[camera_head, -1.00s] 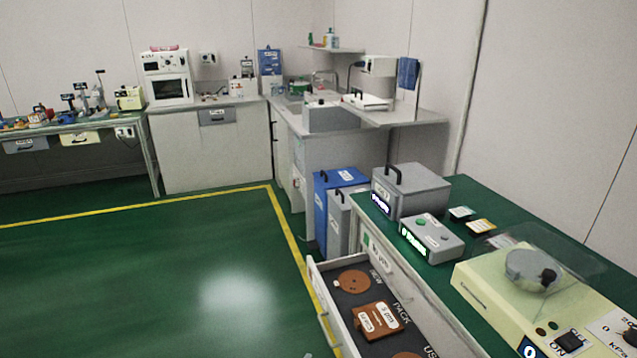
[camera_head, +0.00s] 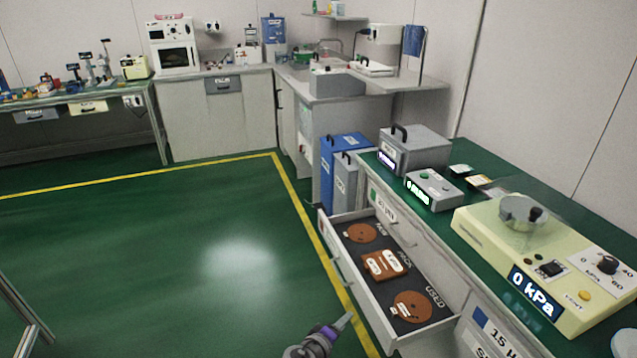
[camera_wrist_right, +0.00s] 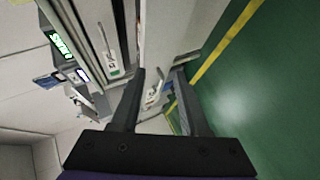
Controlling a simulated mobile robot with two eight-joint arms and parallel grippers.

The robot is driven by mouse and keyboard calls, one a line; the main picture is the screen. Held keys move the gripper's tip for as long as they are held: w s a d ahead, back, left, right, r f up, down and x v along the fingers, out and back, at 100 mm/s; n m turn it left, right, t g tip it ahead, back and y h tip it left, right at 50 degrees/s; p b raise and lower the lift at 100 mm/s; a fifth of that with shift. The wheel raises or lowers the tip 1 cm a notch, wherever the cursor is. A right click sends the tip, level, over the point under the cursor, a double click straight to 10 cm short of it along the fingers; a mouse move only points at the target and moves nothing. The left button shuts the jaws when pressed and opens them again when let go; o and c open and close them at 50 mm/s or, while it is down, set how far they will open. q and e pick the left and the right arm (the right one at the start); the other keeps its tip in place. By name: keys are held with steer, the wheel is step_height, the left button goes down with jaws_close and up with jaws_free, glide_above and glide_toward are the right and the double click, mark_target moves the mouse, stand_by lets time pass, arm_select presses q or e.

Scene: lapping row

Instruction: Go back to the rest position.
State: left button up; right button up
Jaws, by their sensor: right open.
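My right gripper (camera_head: 343,324) comes in at the bottom middle of the head view, in front of the open drawer and clear of it. In the right wrist view its two dark fingers (camera_wrist_right: 158,92) stand apart with nothing held between them. Behind the fingers the wrist view shows the cabinet front and the green floor. My left gripper is in neither view.
The open drawer (camera_head: 448,318) juts out from the right-hand bench and holds brown discs (camera_head: 412,306) and a brown pack (camera_head: 385,264). A cream machine reading 0 kPa (camera_head: 483,234) stands on the bench. The green floor (camera_head: 150,270) at left is clear.

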steer(key=s+d+r+m+g+y, duration=0.2)
steer(key=s+d+r+m+g, duration=0.3)
steer(key=s+d, duration=0.7)
steer(key=s+r+m+g+y, duration=0.1)
steer(key=s+m+y, duration=0.15)
steer(key=s, duration=0.75)
steer(key=s+r+m+y, duration=0.1)
steer(key=s+y, duration=0.2)
steer(key=s, duration=0.7)
arm_select(q)
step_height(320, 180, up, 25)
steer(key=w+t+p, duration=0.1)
steer(key=p, duration=2)
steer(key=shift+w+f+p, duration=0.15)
steer(key=shift+p, duration=0.15)
arm_select(e)
step_height(320, 180, up, 25)
steer(key=w, duration=0.1)
steer(key=shift+a+t, duration=0.35)
steer(key=shift+t, duration=0.05)
steer(key=shift+f, duration=0.1)
